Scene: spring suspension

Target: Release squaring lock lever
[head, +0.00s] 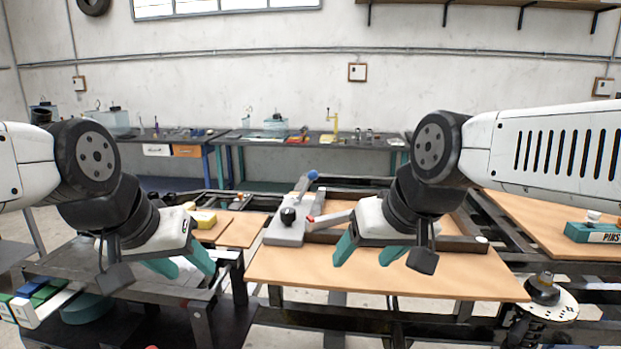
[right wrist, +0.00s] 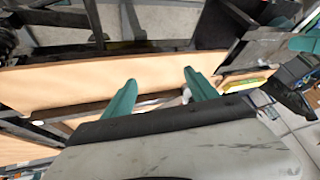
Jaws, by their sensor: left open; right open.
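A grey clamp fixture (head: 285,232) with a black knob (head: 288,215) stands on the wooden table in the head view. A lever with a blue ball end (head: 312,174) rises from it, and a grey lever with a red tip (head: 310,219) lies low beside it. I cannot tell which is the squaring lock lever. My right gripper (head: 369,252) is open and empty, right of the fixture, its body partly in front of the grey lever. Its teal fingers also show in the right wrist view (right wrist: 162,92). My left gripper (head: 182,264) is open and empty, left of the fixture.
The wooden tabletop (head: 400,278) is clear in front of the fixture. A dark rail runs behind my right gripper. A yellow block (head: 204,219) lies on the left bench. A teal box marked PINS (head: 592,232) is at the right. A round flanged part (head: 545,300) stands lower right.

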